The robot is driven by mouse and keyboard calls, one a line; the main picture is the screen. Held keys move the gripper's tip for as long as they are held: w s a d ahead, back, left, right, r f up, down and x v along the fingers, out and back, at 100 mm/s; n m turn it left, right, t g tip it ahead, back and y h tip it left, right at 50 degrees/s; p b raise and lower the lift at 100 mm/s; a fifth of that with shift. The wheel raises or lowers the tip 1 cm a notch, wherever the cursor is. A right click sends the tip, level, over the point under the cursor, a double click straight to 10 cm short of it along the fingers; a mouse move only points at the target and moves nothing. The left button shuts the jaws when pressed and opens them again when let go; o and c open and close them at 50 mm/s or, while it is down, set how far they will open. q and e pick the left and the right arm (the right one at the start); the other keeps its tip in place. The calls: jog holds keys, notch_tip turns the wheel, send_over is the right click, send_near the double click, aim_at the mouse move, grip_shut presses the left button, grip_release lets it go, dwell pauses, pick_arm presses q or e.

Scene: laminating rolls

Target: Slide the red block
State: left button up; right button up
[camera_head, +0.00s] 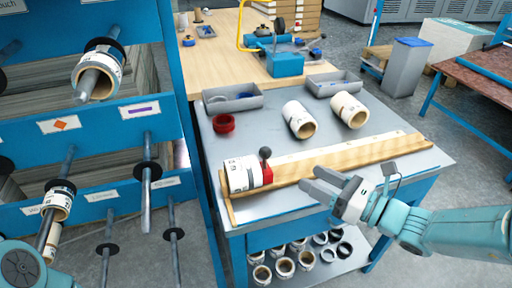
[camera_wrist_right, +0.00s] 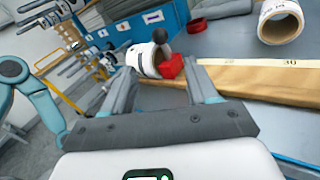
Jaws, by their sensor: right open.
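The red block (camera_head: 267,174) with a black ball knob sits on the wooden measuring rail (camera_head: 340,160), near its left end. It touches or nearly touches the right side of a white roll (camera_head: 240,174). My right gripper (camera_head: 309,177) is open and empty, to the right of the block and apart from it, its fingers pointing left. In the right wrist view, the red block (camera_wrist_right: 171,67) shows beyond and between the open fingers (camera_wrist_right: 162,74), with the roll (camera_wrist_right: 145,59) behind it. My left gripper is not in view; only part of my left arm shows.
Two rolls (camera_head: 299,119) (camera_head: 349,109), a red ring (camera_head: 223,123) and grey trays (camera_head: 233,98) stand behind the rail. A blue rack (camera_head: 110,127) with rods is at left. More rolls (camera_head: 284,267) lie on the lower shelf. The table front right is bare.

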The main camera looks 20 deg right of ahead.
aim_at(265, 163)
jog(key=x, duration=1)
jog(key=b+x, duration=0.1)
jog(key=x, duration=0.5)
jog(key=shift+r, duration=0.25)
jog(key=shift+s, duration=0.1)
grip_shut()
jog(key=shift+d, duration=0.2)
